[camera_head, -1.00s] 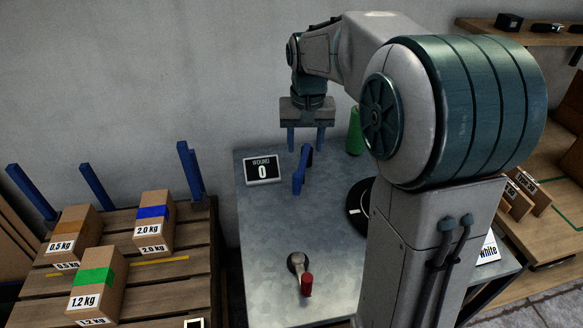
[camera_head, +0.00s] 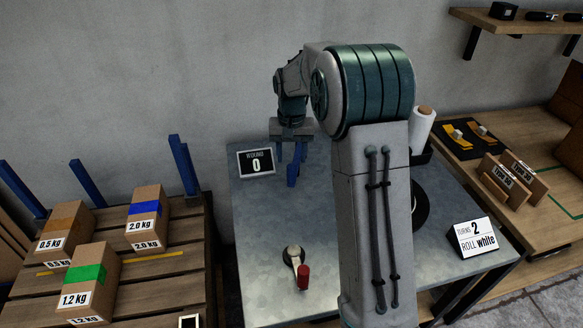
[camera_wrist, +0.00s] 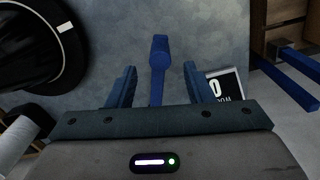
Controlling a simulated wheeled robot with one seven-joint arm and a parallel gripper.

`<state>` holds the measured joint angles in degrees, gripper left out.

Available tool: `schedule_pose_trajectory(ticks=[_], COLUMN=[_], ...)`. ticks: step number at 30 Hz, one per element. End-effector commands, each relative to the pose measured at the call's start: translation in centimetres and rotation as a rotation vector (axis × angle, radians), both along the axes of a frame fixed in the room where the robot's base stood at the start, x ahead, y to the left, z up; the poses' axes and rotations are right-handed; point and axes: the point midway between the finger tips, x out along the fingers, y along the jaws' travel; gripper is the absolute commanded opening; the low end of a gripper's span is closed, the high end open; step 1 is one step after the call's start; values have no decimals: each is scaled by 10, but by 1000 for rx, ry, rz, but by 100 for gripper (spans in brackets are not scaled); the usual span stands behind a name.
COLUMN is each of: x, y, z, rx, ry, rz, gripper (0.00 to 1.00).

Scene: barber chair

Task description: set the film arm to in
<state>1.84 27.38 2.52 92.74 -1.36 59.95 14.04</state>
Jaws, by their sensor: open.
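The blue film arm (camera_head: 292,175) stands on the grey metal table near the WOUND sign, and its upper part is hidden behind my gripper in the head view. In the wrist view the film arm (camera_wrist: 158,68) shows between my two fingers, with a visible gap on either side. My gripper (camera_head: 290,153) points down over it, with its fingers apart and empty. It also shows in the wrist view (camera_wrist: 160,88). I cannot tell exactly how far down the fingers reach along the film arm.
The WOUND sign (camera_head: 256,163) reads 0, close by on the left. A crank with a red handle (camera_head: 303,277) is at the table front. A black turntable (camera_head: 420,207), a white roll (camera_head: 421,130) and a "turns 2, roll white" card (camera_head: 473,237) are on the right. Boxes stand on a pallet at left.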

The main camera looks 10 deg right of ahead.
Motion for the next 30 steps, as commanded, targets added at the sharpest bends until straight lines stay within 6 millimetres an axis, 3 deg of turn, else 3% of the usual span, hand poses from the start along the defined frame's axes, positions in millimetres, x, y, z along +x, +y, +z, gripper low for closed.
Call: schedule_pose_trajectory(ticks=[3,9,20,26,30], x=[0,0,0,0,0], y=[0,0,0,0,0], z=[-23,-45,-50,-50,-50], rx=[0,0,0,0,0], ry=[3,1,-1,-1,-1], rz=[0,0,0,0,2], gripper=[47,47,47,0,0])
